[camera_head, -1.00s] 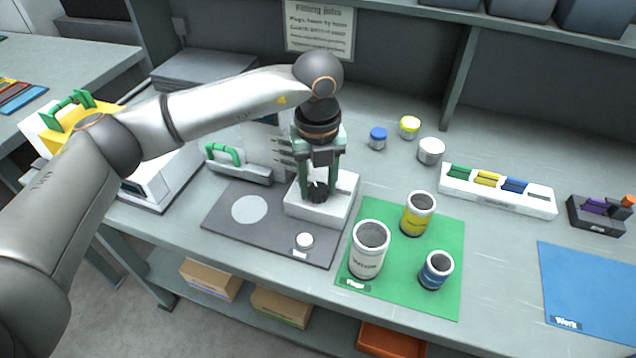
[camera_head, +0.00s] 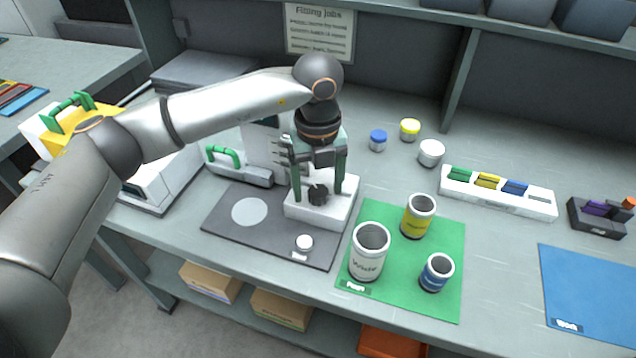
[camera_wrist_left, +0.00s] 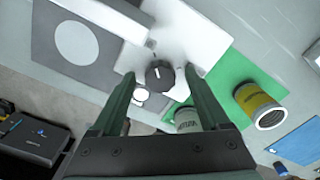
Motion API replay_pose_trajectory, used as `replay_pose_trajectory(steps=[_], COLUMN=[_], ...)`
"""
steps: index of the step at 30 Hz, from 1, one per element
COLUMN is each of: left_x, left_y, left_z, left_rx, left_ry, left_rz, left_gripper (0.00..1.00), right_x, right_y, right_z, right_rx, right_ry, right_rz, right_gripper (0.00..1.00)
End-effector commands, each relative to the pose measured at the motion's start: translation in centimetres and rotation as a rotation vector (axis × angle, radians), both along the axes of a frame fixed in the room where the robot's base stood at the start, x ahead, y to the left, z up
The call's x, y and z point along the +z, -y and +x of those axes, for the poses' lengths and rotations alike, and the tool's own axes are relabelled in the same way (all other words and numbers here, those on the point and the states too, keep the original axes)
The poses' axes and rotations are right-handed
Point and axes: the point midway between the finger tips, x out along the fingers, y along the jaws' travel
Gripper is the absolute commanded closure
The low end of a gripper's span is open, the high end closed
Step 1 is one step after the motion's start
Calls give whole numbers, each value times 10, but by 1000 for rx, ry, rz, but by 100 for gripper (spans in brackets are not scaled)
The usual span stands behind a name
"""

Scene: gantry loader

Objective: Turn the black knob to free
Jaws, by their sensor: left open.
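The black knob (camera_head: 318,195) sits on top of a white block (camera_head: 338,212) at the back right of a dark grey mat. In the left wrist view the knob (camera_wrist_left: 160,75) shows a white pointer line and lies beyond and between the fingertips. My left gripper (camera_head: 319,197) points down over the block and is open, with one green finger on each side of the knob. In the left wrist view the gripper (camera_wrist_left: 160,75) has clear gaps to the knob on both sides. Any label by the knob is too small to read.
A white button (camera_head: 304,242) is on the grey mat (camera_head: 225,222). Several cans, a white one (camera_head: 368,255) among them, stand on a green mat (camera_head: 400,300) close to the right. A green-handled grey part (camera_head: 235,168) is left of the block. The blue mat (camera_head: 590,290) is bare.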

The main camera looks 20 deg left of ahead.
Motion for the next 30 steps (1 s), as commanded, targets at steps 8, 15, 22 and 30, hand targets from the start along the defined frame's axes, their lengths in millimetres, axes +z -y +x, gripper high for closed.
replay_pose_trajectory(steps=[8,15,22,30], left_x=[9,56,102,125], left_y=[0,1,0,0], left_z=[1,1,0,0], left_rx=[-1,-2,-1,0], left_ry=[2,6,4,0], left_rz=[-1,-1,-1,0], left_gripper=[21,21,21,21], right_x=[0,-3,-3,-2], right_y=[0,0,-1,-1], right_z=[1,0,0,2], right_rx=[1,1,2,4], right_ry=[2,-1,-4,0], right_rz=[0,0,0,1], right_gripper=[50,50,50,50])
